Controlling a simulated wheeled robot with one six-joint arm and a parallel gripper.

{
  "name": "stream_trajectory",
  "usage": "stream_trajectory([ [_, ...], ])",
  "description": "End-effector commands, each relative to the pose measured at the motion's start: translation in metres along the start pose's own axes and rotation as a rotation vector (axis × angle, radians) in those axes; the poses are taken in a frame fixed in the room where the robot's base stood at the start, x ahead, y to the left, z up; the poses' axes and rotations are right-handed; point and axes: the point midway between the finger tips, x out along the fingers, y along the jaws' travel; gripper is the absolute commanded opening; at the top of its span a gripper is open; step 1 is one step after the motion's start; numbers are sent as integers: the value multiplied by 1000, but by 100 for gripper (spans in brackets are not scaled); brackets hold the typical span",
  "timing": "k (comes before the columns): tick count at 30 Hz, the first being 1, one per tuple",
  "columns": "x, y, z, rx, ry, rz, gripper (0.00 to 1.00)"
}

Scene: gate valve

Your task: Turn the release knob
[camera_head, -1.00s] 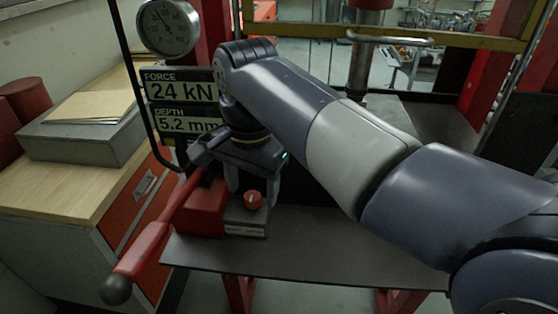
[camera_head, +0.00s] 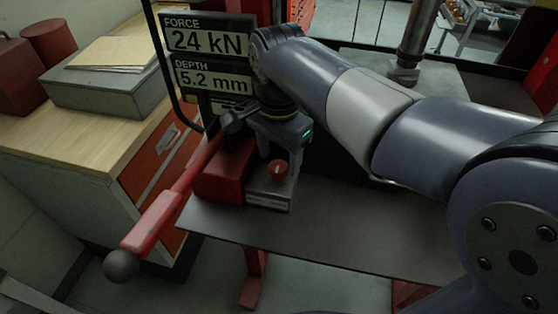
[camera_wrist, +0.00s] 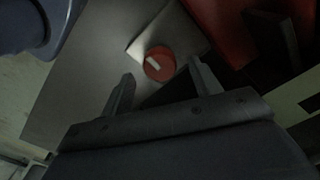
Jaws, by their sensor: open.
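The release knob (camera_head: 277,169) is a small red round knob with a pale mark, on a grey block (camera_head: 268,193) with a label on its front. The block stands beside a red housing (camera_head: 224,172). In the wrist view the knob (camera_wrist: 160,64) lies beyond my fingertips, in line with the gap between them. My gripper (camera_wrist: 160,84) is open and empty, its two fingers spread. In the head view my gripper (camera_head: 287,150) is above and just behind the knob, pointing down. I see no contact with the knob.
A long red lever (camera_head: 160,220) with a black ball end slants to the front left. A display (camera_head: 210,55) reads 24 kN and 5.2 mm. A wooden-topped cabinet (camera_head: 90,150) stands at left. The grey plate (camera_head: 350,225) is clear right of the block.

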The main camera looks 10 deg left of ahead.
Motion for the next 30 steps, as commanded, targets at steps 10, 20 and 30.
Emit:
stream_trajectory([
  [10,23,0,0,0,0,-1,59],
  [20,22,0,0,0,0,-1,47],
  [30,22,0,0,0,0,0,19],
])
